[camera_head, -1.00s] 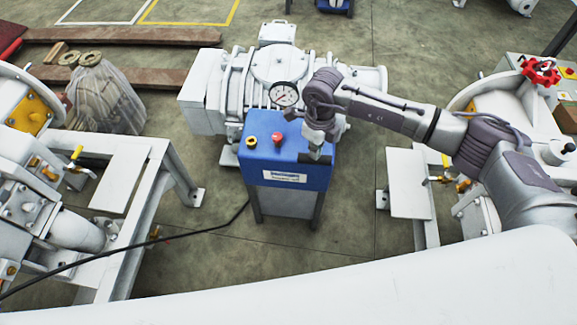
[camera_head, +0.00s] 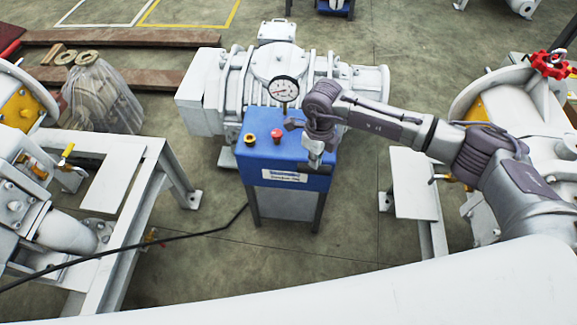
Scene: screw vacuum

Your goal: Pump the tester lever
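The tester is a blue box (camera_head: 262,158) on dark legs, with a label on its front. A round white gauge (camera_head: 284,89) stands up behind its top. A red knob (camera_head: 277,135) and a yellow knob (camera_head: 249,139) sit on its top left. My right gripper (camera_head: 314,168) points down at the right part of the blue top, seen from above and small. I cannot tell whether its fingers are open or shut, or whether they touch anything. I cannot make out the lever clearly; my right wrist and gripper cover that side. My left gripper is not in view.
A large white pump (camera_head: 207,97) stands right behind the tester. White frames with flat plates (camera_head: 127,172) flank it on the left and right (camera_head: 413,185). A black cable (camera_head: 150,244) runs across the floor on the left. Bare floor lies in front of the tester.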

